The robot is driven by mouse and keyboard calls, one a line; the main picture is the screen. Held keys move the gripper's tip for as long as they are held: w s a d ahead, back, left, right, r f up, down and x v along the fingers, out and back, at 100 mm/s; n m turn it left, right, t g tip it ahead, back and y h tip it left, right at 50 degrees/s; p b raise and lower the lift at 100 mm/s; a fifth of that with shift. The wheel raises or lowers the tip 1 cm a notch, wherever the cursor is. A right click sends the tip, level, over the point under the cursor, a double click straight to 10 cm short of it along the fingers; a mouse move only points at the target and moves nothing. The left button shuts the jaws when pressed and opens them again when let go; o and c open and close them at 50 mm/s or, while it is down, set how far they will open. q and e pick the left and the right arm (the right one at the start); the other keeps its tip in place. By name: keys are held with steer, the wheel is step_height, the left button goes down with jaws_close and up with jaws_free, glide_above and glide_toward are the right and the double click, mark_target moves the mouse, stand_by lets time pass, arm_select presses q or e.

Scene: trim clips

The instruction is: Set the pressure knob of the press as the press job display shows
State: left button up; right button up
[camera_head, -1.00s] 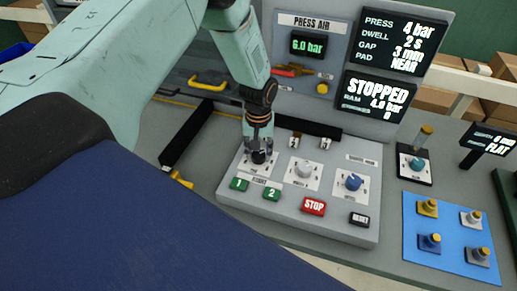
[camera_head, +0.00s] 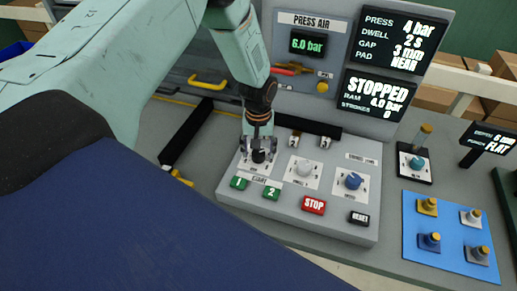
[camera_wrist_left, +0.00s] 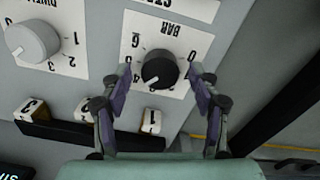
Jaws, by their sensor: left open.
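The black pressure knob (camera_wrist_left: 159,69) sits on a white dial plate marked BAR in the left wrist view. It is the leftmost knob (camera_head: 259,155) on the grey press panel (camera_head: 230,195) in the head view. My left gripper (camera_head: 258,148) is open, its fingers on either side of the knob, with gaps visible in the wrist view (camera_wrist_left: 160,80). The job display (camera_head: 398,40) reads PRESS 4 bar, DWELL 2 s, GAP 3 mm, PAD NEAR. The status display (camera_head: 375,97) reads STOPPED, RAM 4.0 bar, STROKES 0. My right gripper is not in view.
A white dwell knob (camera_head: 304,169) and a blue knob (camera_head: 353,181) stand right of the pressure knob. Green buttons (camera_head: 271,194), a red STOP button (camera_head: 314,206) and a RESET button (camera_head: 359,219) line the front. The press air display (camera_head: 309,44) reads 6.0 bar.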

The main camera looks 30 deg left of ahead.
mark_target(258, 153)
arm_select(q)
steer(key=shift+r, duration=0.1)
step_height(258, 153, up, 12)
stand_by(0.5)
steer(key=shift+s, duration=0.15)
stand_by(0.4)
